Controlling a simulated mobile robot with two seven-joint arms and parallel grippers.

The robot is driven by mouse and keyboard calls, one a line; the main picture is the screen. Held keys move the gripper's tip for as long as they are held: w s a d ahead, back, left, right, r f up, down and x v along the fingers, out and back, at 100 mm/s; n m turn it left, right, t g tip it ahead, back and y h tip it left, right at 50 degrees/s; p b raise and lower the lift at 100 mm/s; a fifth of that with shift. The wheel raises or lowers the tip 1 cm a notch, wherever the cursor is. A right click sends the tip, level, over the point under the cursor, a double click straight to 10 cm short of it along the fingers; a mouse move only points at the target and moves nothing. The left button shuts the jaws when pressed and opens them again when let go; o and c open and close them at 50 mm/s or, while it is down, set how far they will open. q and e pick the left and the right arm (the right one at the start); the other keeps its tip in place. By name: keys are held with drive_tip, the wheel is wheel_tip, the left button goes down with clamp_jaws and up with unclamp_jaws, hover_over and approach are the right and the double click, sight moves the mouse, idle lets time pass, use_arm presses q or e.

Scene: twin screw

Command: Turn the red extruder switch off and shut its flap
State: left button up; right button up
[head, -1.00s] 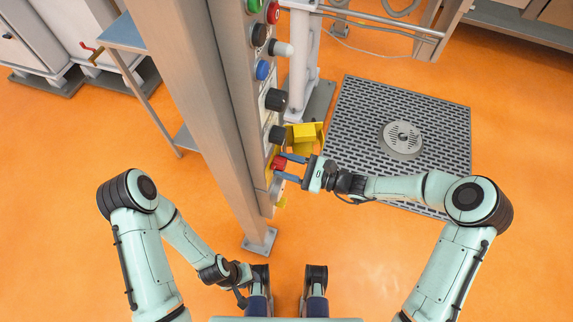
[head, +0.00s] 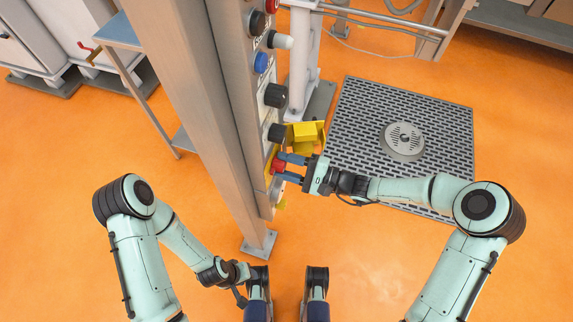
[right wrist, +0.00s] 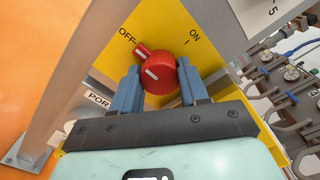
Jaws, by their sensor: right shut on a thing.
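The red extruder switch (right wrist: 158,72) sits on a yellow plate (right wrist: 185,32) marked OFF and ON. Its handle points up and left, at the OFF mark. The switch also shows in the head view (head: 277,166), low on the panel. My right gripper (right wrist: 162,88) is shut on the switch, one blue finger on each side; it also shows in the head view (head: 280,168). The yellow flap (head: 308,136) stands open, sticking out from the panel just beyond the gripper. My left gripper (head: 240,293) hangs low near my base, away from the panel; its fingers are unclear.
The panel (head: 262,120) carries black knobs (head: 275,95), a blue button (head: 261,62) and a white one (head: 280,40) above the switch. A grey post (head: 205,110) stands left of it. A floor grate (head: 365,110) lies at right. The orange floor in front is open.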

idle(0.5)
drive_tip(key=o, duration=1.1)
drive_tip(key=shift+c, duration=0.2)
drive_tip(key=shift+d, duration=0.1)
use_arm(q)
drive_tip(key=shift+s+d+r+g+p, duration=0.2)
drive_tip(key=shift+s+r+p, duration=0.15)
drive_tip(key=shift+s+r, duration=0.15)
drive_tip(key=shift+s+d+r+g+p, duration=0.2)
drive_tip(key=shift+s+r+p, duration=0.15)
drive_tip(key=shift+s, duration=0.15)
use_arm(e)
drive_tip(key=v, duration=1.3)
drive_tip(key=shift+d, duration=0.15)
